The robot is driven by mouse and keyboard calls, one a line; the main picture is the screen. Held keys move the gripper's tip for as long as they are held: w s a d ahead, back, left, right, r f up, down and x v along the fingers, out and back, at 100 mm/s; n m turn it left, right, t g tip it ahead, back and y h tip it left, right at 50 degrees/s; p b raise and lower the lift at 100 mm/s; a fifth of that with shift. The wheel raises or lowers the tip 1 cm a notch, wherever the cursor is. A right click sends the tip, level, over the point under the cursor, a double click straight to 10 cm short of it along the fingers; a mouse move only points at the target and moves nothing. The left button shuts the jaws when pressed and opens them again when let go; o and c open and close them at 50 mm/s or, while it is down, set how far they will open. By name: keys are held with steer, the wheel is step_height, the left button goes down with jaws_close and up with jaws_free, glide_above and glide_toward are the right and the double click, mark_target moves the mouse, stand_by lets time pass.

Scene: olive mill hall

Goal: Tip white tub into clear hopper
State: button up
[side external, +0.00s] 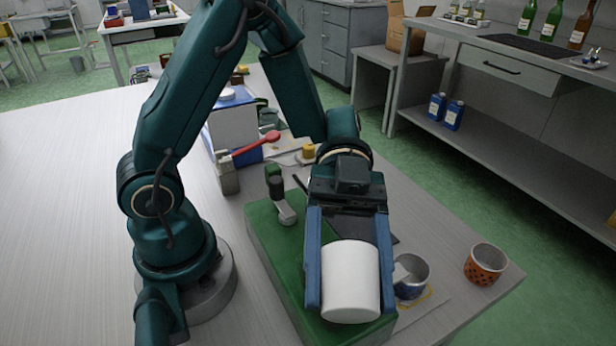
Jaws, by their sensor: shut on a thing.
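The white tub (350,282) is a plain white cylinder at the lower middle of the side external view. My gripper (349,268) is shut on it, with one blue finger on each side. The tub appears over the front end of a green block (268,245); whether it touches the block I cannot tell. Its opening and contents cannot be made out. I cannot make out a clear hopper in this view; my arm and the tub hide part of the table.
The table's left is clear.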

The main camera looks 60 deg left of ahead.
steer(key=shift+w+a, duration=0.15)
steer(key=shift+a, duration=0.05)
steer(key=shift+w+a+r+g+h, duration=0.15)
steer(key=shift+g+h, duration=0.15)
steer(key=shift+h, duration=0.2)
steer(key=shift+s+a+r+g+h, duration=0.1)
steer(key=shift+g+h, duration=0.2)
steer(key=shift+h, duration=0.2)
stand_by(1.0)
steer(key=shift+r, duration=0.25)
